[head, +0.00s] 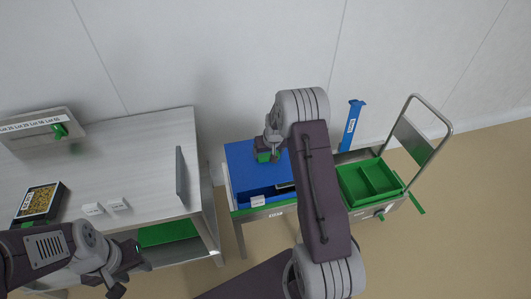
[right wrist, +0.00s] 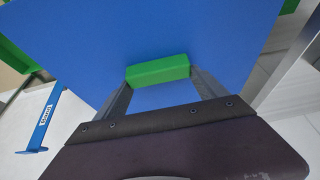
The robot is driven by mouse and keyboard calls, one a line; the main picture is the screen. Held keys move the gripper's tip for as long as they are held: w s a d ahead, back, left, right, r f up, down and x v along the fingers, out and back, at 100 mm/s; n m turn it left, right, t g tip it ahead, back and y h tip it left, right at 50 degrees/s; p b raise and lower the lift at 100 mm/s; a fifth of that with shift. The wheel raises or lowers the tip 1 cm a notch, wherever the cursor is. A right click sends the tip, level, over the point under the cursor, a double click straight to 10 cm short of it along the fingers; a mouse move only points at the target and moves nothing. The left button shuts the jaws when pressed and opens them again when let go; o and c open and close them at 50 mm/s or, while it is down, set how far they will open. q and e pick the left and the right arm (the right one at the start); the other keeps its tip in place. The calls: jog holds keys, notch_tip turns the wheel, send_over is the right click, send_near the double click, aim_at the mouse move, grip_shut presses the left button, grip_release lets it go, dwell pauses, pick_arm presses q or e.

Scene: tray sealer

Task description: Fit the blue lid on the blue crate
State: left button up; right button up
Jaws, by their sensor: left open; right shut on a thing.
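The blue lid (head: 243,160) is a flat panel with a green grip block (right wrist: 158,70) on top. My right gripper (head: 268,150) is shut on this green block, and the right wrist view shows both fingers against its ends. The blue crate (head: 254,194) shows as a darker blue strip along the lid's near edge, on a small grey stand. The lid hides most of the crate, and I cannot tell whether it touches the rim. Something dark and pale shows beside the strip near my right arm. My left gripper (head: 124,277) is open and empty at the lower left.
A grey bench (head: 150,140) with an upright plate (head: 181,176) stands to the left. It carries a black box of small yellowish pieces (head: 40,202) and white labels. A green divided tray (head: 368,182) and a blue upright post (head: 352,125) are to the right, beside a metal rail frame.

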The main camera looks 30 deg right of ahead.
aim_at(268, 159)
notch_tip(268, 159, down, 4)
jog(key=b, duration=0.3)
jog(key=shift+f+b, duration=0.55)
jog(key=shift+f, duration=0.05)
jog(key=shift+f, duration=0.25)
dwell(0.3)
jog(key=o, duration=1.5)
jog(key=shift+s, duration=0.1)
jog(key=shift+c, duration=0.7)
jog(key=shift+r, duration=0.15)
notch_tip(268, 159, up, 7)
jog(key=p, duration=0.5)
jog(key=shift+p, duration=0.4)
